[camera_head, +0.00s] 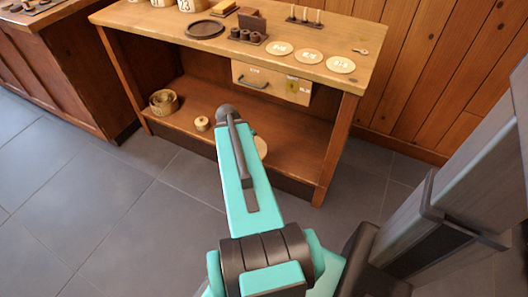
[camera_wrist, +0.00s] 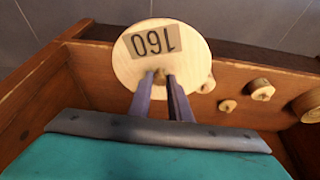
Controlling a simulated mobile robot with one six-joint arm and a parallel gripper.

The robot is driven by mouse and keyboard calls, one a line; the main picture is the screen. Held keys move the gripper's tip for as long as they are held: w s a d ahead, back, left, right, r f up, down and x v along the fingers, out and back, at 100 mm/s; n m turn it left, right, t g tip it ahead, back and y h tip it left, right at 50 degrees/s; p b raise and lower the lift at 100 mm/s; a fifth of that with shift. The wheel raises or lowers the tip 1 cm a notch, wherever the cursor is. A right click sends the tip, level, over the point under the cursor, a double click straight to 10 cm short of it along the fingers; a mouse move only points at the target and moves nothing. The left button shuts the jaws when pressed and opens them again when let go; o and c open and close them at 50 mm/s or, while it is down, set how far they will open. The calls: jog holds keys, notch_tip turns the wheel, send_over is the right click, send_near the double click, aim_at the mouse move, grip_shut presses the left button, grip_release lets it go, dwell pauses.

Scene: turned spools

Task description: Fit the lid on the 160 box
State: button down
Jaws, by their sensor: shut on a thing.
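The round pale wooden lid (camera_wrist: 140,60) has a brown label reading 160, upside down in the wrist view. My gripper (camera_wrist: 159,82) is shut on its small knob. In the head view a sliver of the lid (camera_head: 261,147) shows beside my arm, in front of the lower shelf; my fingers are hidden there. I cannot tell which container is the 160 box. A round wooden box with smaller rings or boxes inside (camera_head: 163,101) stands at the left of the lower shelf.
A small round lidded pot (camera_head: 202,123) stands on the lower shelf (camera_head: 180,138). The bench top (camera_head: 150,20) holds labelled discs (camera_head: 341,64), a dark round tray (camera_head: 205,29) and a peg stand (camera_head: 305,21). A labelled drawer (camera_head: 275,82) hangs beneath. Floor in front is clear.

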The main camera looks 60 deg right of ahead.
jog(key=w+a+r+n+t+y+p, duration=0.1)
jog(key=w+a+r+n+p, duration=0.35)
jog(key=w+a+r, duration=0.8)
jog(key=w+a+r+n+t+p, duration=0.2)
jog(key=w+a+r+n+p, duration=0.25)
jog(key=w+a+r, duration=0.75)
jog(key=w+a+r+n+y+p, duration=0.1)
jog(key=a+r+n+p, duration=0.2)
jog(key=a+r, duration=0.7)
jog(key=w+a+r+n+t+y+p, duration=0.1)
jog(key=a+r+n+p, duration=0.3)
jog(key=a+r, duration=0.7)
notch_tip(320, 180, up, 5)
jog(key=shift+a+n+y+p, duration=0.3)
jog(key=shift+n+y, duration=0.3)
jog(key=shift+n, duration=0.2)
